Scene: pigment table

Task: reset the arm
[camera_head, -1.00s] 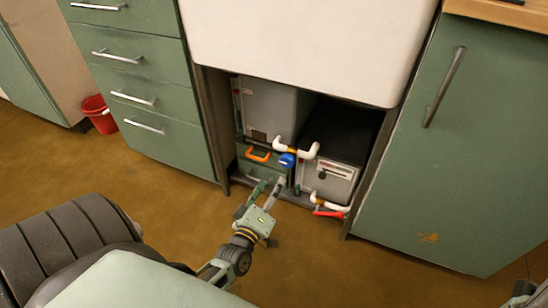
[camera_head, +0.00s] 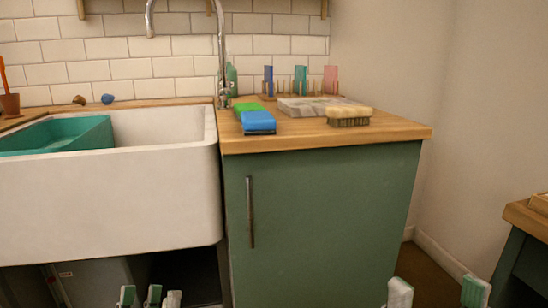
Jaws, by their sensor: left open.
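My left gripper (camera_head: 150,297) shows only by its pale and green fingertips at the bottom edge, in front of the dark opening under the sink. It is open, and I see nothing between its fingers. My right gripper (camera_head: 437,293) shows by two fingertips at the bottom edge, to the right of the green cabinet door. Its tips stand well apart, with nothing seen between them. The rest of both arms is out of view.
A white sink (camera_head: 110,205) holds a teal basin (camera_head: 85,134). The wooden counter (camera_head: 290,137) bears a blue sponge (camera_head: 258,122), a green sponge (camera_head: 246,107), a brush (camera_head: 349,115) and a rack. A table (camera_head: 525,218) stands at right.

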